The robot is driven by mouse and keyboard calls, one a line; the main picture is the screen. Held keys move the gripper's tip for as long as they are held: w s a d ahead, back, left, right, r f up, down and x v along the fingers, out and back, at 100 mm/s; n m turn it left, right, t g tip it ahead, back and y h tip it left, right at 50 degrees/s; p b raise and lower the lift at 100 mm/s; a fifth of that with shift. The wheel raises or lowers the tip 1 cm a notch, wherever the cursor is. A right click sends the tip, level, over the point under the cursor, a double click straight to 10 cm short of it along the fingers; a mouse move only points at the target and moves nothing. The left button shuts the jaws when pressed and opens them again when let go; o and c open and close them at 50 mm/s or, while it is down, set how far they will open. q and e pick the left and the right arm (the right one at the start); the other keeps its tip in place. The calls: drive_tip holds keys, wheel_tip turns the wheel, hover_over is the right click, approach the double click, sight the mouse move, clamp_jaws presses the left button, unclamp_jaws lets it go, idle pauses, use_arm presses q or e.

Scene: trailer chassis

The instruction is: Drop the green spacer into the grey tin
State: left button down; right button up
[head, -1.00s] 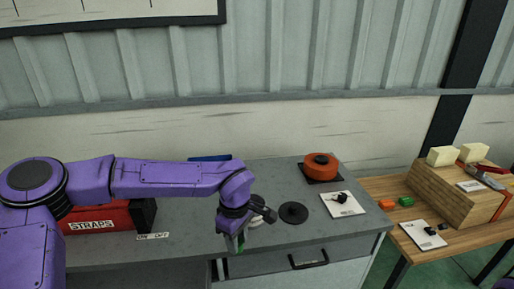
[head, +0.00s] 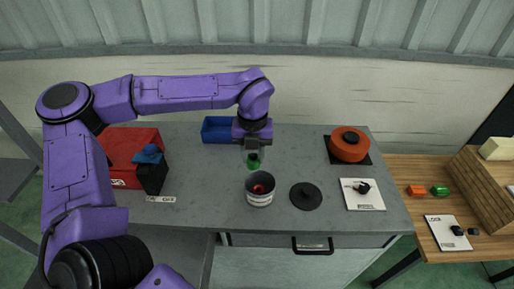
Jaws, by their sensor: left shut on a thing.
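My left gripper (head: 253,157) is shut on the green spacer (head: 253,162), which shows as a small green piece between the fingertips. In the picture the spacer is just above the rim of the grey tin (head: 260,199), over its far side; the exact height above the tin is hard to tell. The tin is open, with a pale label band, and stands upright on the grey bench. Something red lies inside it. A round black lid (head: 306,196) lies flat to the right of the tin. My right gripper is not in view.
The grey bench (head: 300,160) also bears a blue bin (head: 217,130), a red box (head: 130,155), a black holder (head: 152,178), an orange round item (head: 349,146) and a white card (head: 362,197). A wooden table (head: 400,168) at right bears orange and green (head: 440,190) pieces.

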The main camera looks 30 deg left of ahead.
use_arm(q)
drive_tip(key=f+b, duration=0.2)
drive_tip(key=f, duration=0.1)
drive_tip(key=f+b, duration=0.1)
drive_tip(key=shift+w+f, duration=0.4)
drive_tip(key=shift+s+r, duration=0.15)
drive_tip(key=c, duration=0.7)
unclamp_jaws()
drive_tip(key=shift+s, duration=0.1)
wheel_tip(320, 180, up, 11)
drive_tip(key=b, duration=0.2)
hover_over(255, 164)
drive_tip(key=w+a, duration=0.2)
drive_tip(key=shift+d+f, duration=0.2)
